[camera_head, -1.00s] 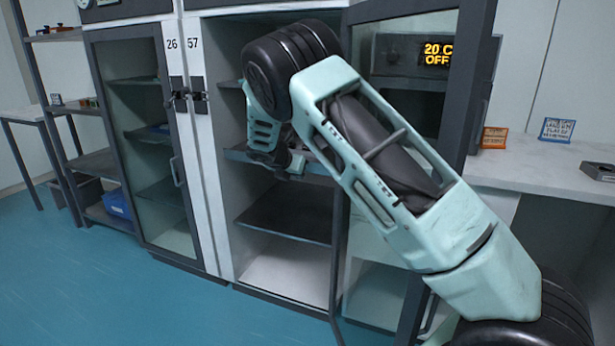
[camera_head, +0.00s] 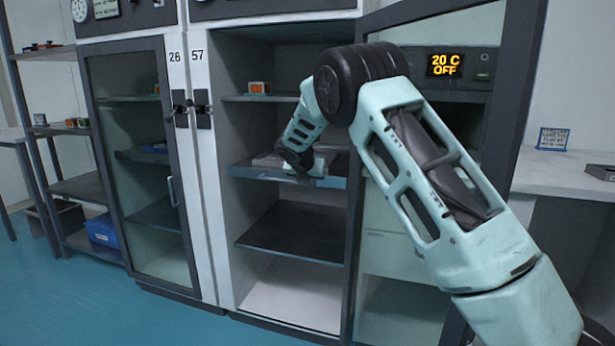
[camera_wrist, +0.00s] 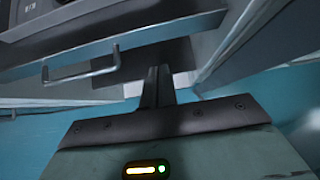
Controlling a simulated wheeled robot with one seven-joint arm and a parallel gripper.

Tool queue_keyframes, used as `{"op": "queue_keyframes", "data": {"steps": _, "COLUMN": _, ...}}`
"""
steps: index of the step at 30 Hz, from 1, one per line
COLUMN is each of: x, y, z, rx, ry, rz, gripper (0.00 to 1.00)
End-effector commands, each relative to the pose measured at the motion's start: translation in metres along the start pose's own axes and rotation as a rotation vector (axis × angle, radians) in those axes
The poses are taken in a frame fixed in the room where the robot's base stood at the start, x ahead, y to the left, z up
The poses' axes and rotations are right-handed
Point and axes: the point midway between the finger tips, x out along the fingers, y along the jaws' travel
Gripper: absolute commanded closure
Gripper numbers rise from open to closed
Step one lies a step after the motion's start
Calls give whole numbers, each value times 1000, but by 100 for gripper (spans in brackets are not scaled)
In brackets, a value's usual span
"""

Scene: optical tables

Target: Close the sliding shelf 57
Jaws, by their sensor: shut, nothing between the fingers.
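Cabinet 57 (camera_head: 209,200) stands open in the middle of the head view, with the number 57 on its white post. A sliding shelf (camera_head: 255,174) sits at mid height inside it, with a grey flat item on top. My gripper (camera_head: 318,167) is at the front of this shelf; its fingertips are small there and I cannot tell whether they touch it. In the wrist view my gripper (camera_wrist: 158,82) has its two dark fingers together and empty. A metal bar handle (camera_wrist: 82,70) on a grey panel is left of the fingers.
The open glass door (camera_head: 361,250) of cabinet 57 stands on the right, behind my arm. Cabinet 26 (camera_head: 110,160) is shut on the left. A lower shelf (camera_head: 300,235) and an upper shelf with an orange-framed item (camera_head: 259,87) are inside cabinet 57. A white bench (camera_head: 560,175) is at right.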

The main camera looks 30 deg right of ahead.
Motion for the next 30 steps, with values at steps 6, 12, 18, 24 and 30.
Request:
{"op": "queue_keyframes", "data": {"steps": 6, "x": 28, "y": 0, "z": 18, "rx": 3, "ry": -1, "rz": 0, "gripper": 100}}
{"op": "queue_keyframes", "data": {"steps": 12, "x": 36, "y": 0, "z": 27, "rx": 1, "ry": 0, "rz": 0, "gripper": 100}}
{"op": "queue_keyframes", "data": {"steps": 18, "x": 37, "y": 0, "z": 28, "rx": 0, "ry": 0, "rz": 0, "gripper": 100}}
{"op": "queue_keyframes", "data": {"steps": 24, "x": 36, "y": 0, "z": 29, "rx": 0, "ry": 0, "rz": 0, "gripper": 100}}
{"op": "queue_keyframes", "data": {"steps": 30, "x": 40, "y": 0, "z": 40, "rx": 0, "ry": 0, "rz": -1, "gripper": 100}}
